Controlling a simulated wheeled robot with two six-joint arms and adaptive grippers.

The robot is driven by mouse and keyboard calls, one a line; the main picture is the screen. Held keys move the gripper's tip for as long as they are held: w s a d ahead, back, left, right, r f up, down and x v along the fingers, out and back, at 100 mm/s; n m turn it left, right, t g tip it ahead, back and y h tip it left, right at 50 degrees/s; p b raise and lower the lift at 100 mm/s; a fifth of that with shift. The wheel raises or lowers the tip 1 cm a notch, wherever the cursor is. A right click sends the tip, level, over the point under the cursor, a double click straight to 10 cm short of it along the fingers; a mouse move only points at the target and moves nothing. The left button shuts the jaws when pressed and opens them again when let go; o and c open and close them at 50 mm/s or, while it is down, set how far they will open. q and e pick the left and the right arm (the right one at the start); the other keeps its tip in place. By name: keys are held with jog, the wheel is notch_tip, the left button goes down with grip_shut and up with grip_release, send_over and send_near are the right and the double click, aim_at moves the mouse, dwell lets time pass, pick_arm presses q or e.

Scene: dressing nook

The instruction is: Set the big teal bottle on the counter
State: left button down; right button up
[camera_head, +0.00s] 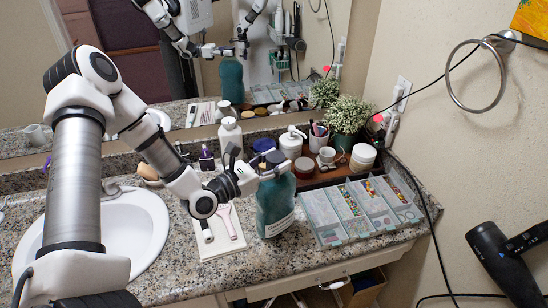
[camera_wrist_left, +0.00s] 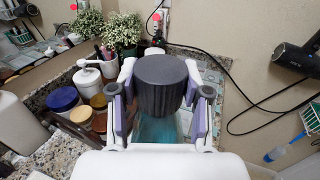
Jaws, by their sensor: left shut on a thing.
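The big teal bottle (camera_head: 274,207) is upright at the counter's front, left of the bead organiser. My left gripper (camera_head: 270,175) is shut on its upper part, reaching in from the left. In the left wrist view the bottle's dark ribbed cap (camera_wrist_left: 160,82) sits between the two fingers, with a strip of teal body (camera_wrist_left: 158,130) below. The granite counter (camera_head: 285,262) runs beneath. I cannot tell whether the bottle's base touches the counter. My right gripper is not in view.
The clear organiser (camera_head: 330,238) with beads is close at the bottle's right. A white towel (camera_head: 218,245) with a brush is at its left, beyond it the sink (camera_head: 120,235). Jars and a pump bottle (camera_head: 291,143) stand behind. A hair dryer (camera_head: 505,262) hangs at the right.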

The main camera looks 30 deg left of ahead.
pick_arm(q)
jog(key=shift+f, duration=0.75)
jog(key=c, duration=0.5)
grip_release()
jog(key=shift+f, duration=0.1)
jog(key=shift+c, duration=0.2)
jog(key=shift+s, duration=0.1)
